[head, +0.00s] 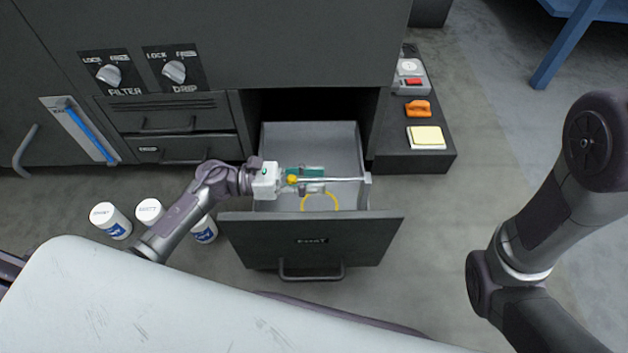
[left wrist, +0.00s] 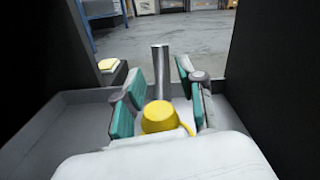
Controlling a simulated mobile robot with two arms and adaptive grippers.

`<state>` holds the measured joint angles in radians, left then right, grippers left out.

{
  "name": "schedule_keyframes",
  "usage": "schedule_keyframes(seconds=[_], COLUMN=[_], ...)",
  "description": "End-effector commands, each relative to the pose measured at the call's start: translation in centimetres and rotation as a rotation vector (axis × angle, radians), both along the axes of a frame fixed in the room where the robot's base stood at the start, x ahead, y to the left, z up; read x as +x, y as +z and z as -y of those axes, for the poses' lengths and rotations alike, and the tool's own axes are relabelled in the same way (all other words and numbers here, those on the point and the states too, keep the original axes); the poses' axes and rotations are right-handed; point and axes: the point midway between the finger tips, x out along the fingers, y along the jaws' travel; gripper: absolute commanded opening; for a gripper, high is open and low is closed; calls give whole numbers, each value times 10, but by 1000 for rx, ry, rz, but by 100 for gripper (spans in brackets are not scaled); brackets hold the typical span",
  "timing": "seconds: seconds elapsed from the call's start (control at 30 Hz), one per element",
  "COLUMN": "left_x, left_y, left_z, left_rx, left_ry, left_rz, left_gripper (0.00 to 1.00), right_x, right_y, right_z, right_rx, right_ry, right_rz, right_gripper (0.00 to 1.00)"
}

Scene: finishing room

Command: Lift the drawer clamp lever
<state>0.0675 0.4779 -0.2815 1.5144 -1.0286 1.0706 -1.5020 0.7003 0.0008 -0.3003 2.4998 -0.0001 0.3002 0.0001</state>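The clamp lever is a pale metal bar (head: 338,179) lying across the open drawer (head: 311,238), with a yellow knob (head: 292,180) at its left part. My left gripper (head: 316,180) reaches into the drawer from the left, around the knob end of the lever. In the left wrist view the yellow knob (left wrist: 158,118) sits between the teal finger pads, and the metal bar (left wrist: 160,72) runs straight ahead. The left gripper (left wrist: 158,100) is open, with small gaps seen beside the knob. A yellow ring (head: 306,203) shows in the drawer below. My right gripper is out of view.
The cabinet above has FILTER (head: 109,75) and DRIP (head: 175,71) knobs. A low dark ledge (head: 412,162) at right holds an orange item (head: 418,108) and a yellow pad (head: 426,137).

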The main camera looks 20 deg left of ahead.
Motion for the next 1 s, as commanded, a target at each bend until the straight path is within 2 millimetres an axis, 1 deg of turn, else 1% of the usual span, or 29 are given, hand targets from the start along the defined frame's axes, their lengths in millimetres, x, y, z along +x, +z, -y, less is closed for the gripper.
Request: schedule_keyframes(seconds=[0.1, 0.3, 0.37, 0.4, 0.53, 0.57, 1.0], left_x=[1, 1, 1, 1, 1, 1, 0], left_y=[0, 1, 1, 1, 0, 0, 2], left_z=[3, 3, 3, 3, 3, 3, 3], left_rx=[0, 0, 0, 0, 0, 0, 5], left_ry=[0, 0, 0, 0, 0, -1, -1], left_rz=[0, 0, 0, 0, 0, 0, -1], left_gripper=[39, 39, 31, 24, 3, 0, 0], right_x=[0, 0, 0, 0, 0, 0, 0], right_y=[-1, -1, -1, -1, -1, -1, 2], right_z=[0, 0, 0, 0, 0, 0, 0], right_rx=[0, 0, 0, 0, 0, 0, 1], right_ry=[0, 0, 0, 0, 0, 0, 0], right_rz=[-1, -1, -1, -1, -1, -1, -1], right_gripper=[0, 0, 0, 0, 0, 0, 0])
